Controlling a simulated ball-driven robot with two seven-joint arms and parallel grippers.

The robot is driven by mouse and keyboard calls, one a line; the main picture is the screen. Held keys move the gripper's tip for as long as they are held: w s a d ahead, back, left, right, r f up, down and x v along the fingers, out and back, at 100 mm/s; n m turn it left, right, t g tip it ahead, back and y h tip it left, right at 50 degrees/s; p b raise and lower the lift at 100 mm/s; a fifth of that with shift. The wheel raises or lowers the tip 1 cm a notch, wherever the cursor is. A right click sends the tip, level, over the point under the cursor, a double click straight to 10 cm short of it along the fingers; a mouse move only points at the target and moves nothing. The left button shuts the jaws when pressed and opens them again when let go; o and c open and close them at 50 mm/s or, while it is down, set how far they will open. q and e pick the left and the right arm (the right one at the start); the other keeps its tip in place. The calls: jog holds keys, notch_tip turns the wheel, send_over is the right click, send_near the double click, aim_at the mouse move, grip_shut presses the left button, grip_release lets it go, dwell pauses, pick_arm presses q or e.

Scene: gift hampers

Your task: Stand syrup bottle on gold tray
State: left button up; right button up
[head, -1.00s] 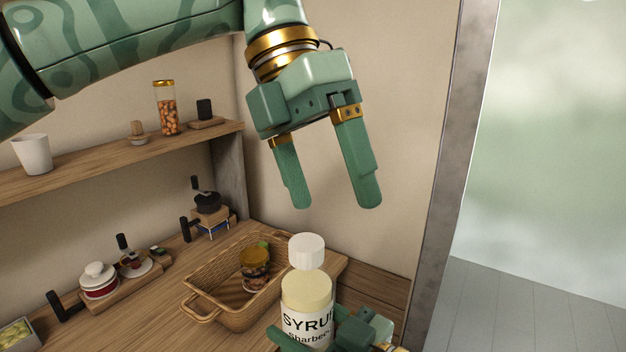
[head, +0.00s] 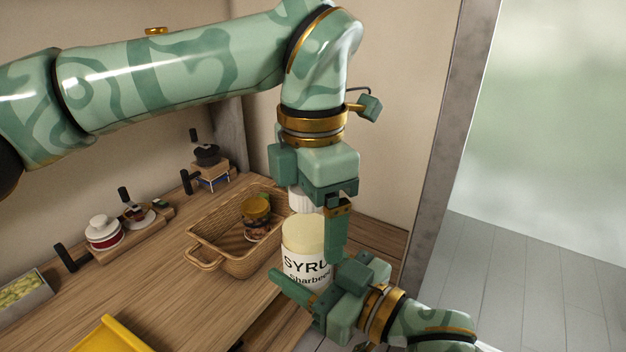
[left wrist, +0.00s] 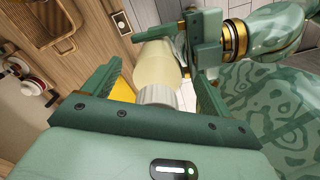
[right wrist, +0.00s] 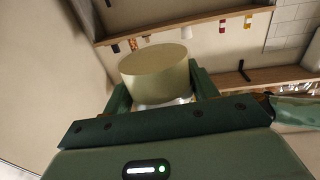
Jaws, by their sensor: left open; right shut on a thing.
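The syrup bottle (head: 303,238) is pale yellow with a white label and a white cap, upright at the table's front edge. My right gripper (head: 305,290) is shut around its lower label. My left gripper (head: 318,225) is open and points down over the bottle, its fingers on either side of the cap. In the left wrist view the white cap (left wrist: 158,96) lies between the open fingers. A yellow-gold tray (head: 110,338) is partly in view at the bottom left.
A wicker basket (head: 197,247) with a jar (head: 256,208) inside stands just left of the bottle. A red-and-white pot (head: 103,236) and other small items line the back of the table. The wood between basket and yellow tray is clear.

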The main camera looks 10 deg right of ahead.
pick_arm(q)
jog(key=shift+f, duration=0.3)
jog(key=c, duration=1.4)
jog(key=shift+c, duration=0.8)
pick_arm(e)
jog(key=o, duration=1.4)
